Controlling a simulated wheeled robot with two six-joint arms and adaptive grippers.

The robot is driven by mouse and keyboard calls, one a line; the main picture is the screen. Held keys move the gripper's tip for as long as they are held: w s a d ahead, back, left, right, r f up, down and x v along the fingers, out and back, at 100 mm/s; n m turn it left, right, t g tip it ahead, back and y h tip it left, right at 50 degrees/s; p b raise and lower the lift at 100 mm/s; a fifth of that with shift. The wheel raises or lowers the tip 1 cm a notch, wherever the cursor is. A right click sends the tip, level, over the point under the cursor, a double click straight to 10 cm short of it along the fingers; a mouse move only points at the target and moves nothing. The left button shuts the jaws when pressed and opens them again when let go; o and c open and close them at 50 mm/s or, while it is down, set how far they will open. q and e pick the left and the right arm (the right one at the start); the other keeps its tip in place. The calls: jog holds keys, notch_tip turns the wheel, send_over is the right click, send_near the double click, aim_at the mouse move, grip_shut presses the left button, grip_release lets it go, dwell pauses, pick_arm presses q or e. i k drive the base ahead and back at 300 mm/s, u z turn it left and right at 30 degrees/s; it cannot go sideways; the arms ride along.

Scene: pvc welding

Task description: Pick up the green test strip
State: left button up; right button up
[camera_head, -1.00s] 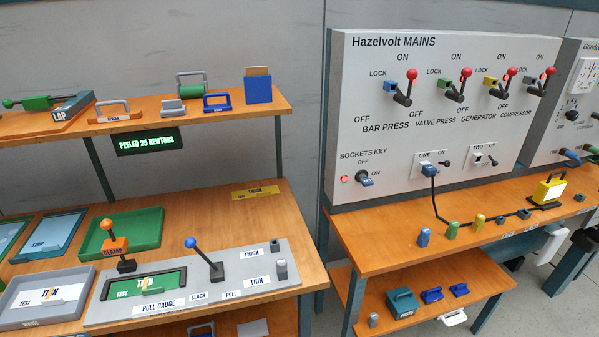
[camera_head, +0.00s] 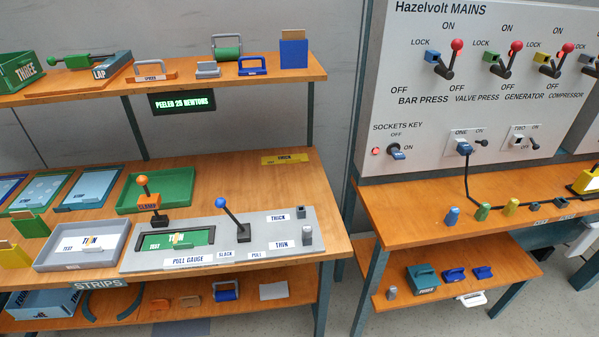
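A green strip marked TEST and THIN (camera_head: 203,237) lies flat in the dark frame of the grey pull gauge (camera_head: 262,261) on the left workbench. A small tan piece sits on its middle. The orange-knobbed clamp lever (camera_head: 147,203) stands upright at the strip's far edge, and the blue-knobbed lever (camera_head: 236,221) leans to its right. A white strip also marked TEST and THIN (camera_head: 92,243) lies in the grey tray (camera_head: 50,261) to the left. Neither of my grippers is in view.
A green tray (camera_head: 130,203) sits behind the gauge, with blue trays to its left. A shelf (camera_head: 210,86) with tools overhangs the bench's back. The mains panel (camera_head: 425,120) and a second bench (camera_head: 400,215) stand right, beyond a gap. Bare bench lies right of the green tray.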

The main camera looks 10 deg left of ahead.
aim_at(189, 240)
jog(key=u, duration=1.45)
